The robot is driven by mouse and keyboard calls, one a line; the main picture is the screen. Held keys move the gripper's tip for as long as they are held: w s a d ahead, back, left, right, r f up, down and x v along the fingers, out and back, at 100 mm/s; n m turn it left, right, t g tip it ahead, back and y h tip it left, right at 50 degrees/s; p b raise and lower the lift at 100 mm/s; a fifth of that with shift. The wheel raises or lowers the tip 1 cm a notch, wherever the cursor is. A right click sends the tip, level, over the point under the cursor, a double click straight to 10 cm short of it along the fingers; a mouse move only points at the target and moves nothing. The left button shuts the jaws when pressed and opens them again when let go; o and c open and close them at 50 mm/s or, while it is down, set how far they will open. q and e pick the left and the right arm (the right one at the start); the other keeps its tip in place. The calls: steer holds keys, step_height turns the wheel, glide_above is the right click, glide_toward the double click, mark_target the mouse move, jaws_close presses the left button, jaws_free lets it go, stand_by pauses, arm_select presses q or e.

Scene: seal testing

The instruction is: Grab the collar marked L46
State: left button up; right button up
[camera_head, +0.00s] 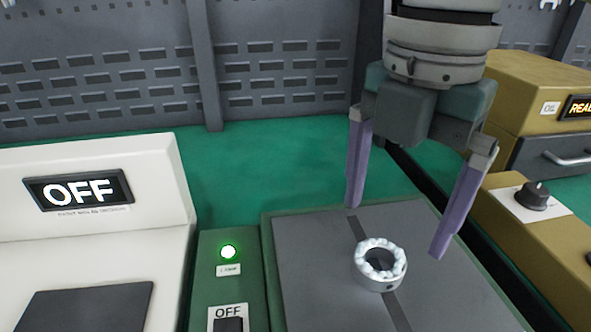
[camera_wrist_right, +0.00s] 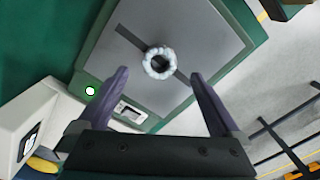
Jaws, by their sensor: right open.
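A small silver ring-shaped collar (camera_head: 379,283) with a pale, bumpy top rim lies on a grey plate (camera_head: 310,262) with a dark stripe across it. No L46 mark is legible on it. My right gripper (camera_head: 396,231) is open and empty, with purple fingers pointing down above the plate, behind and above the collar. In the right wrist view the collar (camera_wrist_right: 160,63) shows beyond the gap between the open fingertips (camera_wrist_right: 159,73), apart from both. My left gripper is not in view.
A white device (camera_head: 100,240) with an OFF display stands at the left. A green panel with a lit green lamp (camera_head: 228,251) and an OFF switch adjoins the plate. A tan machine (camera_head: 540,85) with a knob (camera_head: 533,195) stands at the right. A perforated grey wall is behind.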

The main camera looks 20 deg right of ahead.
mark_target(381, 258)
step_height(381, 258, down, 6)
steer(key=shift+s+a+f+b, duration=0.1)
steer(key=shift+a+b, duration=0.05)
steer(key=shift+b, duration=0.5)
jaws_close()
stand_by(0.4)
